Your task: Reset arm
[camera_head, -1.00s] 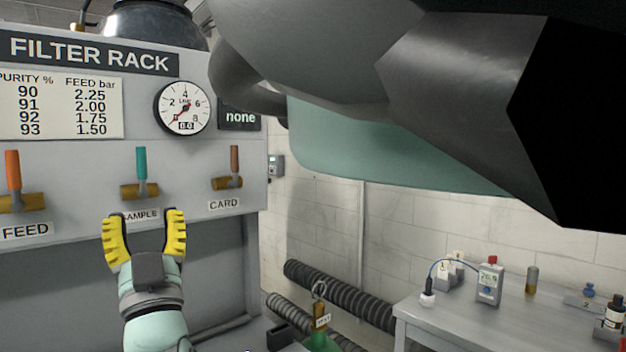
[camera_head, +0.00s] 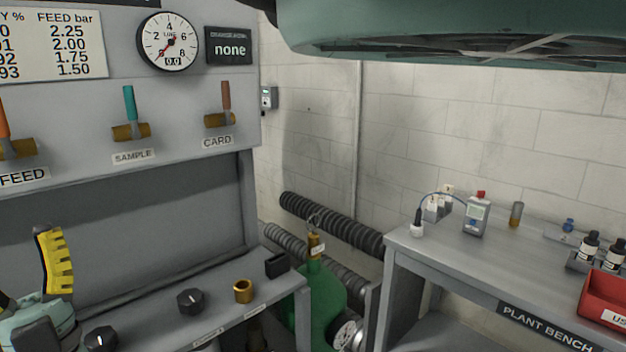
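My gripper (camera_head: 24,268) is at the lower left of the head view, in front of the grey filter rack (camera_head: 140,195). One yellow finger stands up in full view; only a bit of the other shows at the left picture edge. The fingers are apart with nothing seen between them. A large mint-green part of my arm crosses the top right of the view.
The rack has FEED (camera_head: 18,148), SAMPLE (camera_head: 131,130) and CARD (camera_head: 220,120) valves with upright handles. Below are black knobs (camera_head: 191,301) and a brass cup (camera_head: 243,291). A green cylinder (camera_head: 318,300) stands between the rack and the plant bench (camera_head: 440,262), which bears a red bin (camera_head: 605,295).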

